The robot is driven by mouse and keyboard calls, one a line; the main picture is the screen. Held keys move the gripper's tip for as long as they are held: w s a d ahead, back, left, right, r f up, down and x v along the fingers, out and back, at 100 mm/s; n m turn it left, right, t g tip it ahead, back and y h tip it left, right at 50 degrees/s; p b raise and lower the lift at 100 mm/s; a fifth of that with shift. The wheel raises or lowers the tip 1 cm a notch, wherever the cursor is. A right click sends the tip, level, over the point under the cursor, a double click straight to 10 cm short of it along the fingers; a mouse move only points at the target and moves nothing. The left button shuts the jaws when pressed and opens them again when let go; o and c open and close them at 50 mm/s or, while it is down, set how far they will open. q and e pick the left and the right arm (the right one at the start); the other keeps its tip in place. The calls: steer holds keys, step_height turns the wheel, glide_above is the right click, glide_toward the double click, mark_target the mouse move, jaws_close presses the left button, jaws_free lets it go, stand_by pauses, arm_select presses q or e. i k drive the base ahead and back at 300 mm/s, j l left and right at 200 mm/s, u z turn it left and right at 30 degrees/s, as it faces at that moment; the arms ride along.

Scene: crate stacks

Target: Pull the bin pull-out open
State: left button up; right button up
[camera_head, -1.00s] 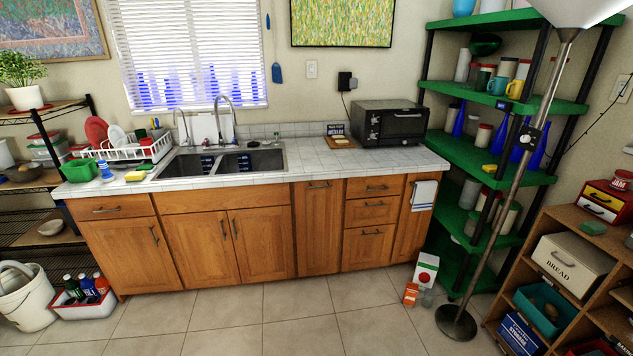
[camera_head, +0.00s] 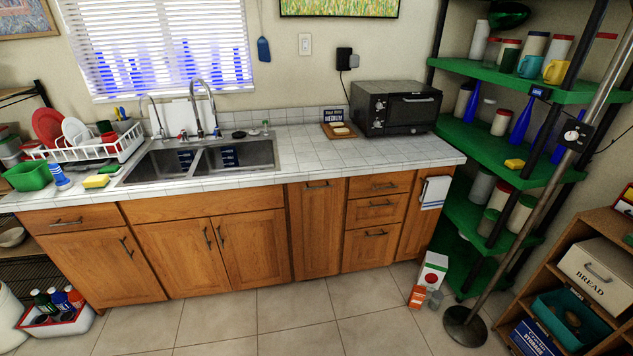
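Neither of my grippers shows in the head view.
The tiled floor (camera_head: 300,315) before the cabinets is clear in the middle. A carton (camera_head: 432,271), a floor lamp base (camera_head: 465,326) and green shelves (camera_head: 462,210) stand to the right. A caddy of bottles (camera_head: 62,322) stands at the left. A wooden shelf unit (camera_head: 600,222) is at the lower right.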

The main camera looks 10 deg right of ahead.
mark_target(315, 207)
steer(key=i, duration=0.9)
steer(key=z, duration=0.5)
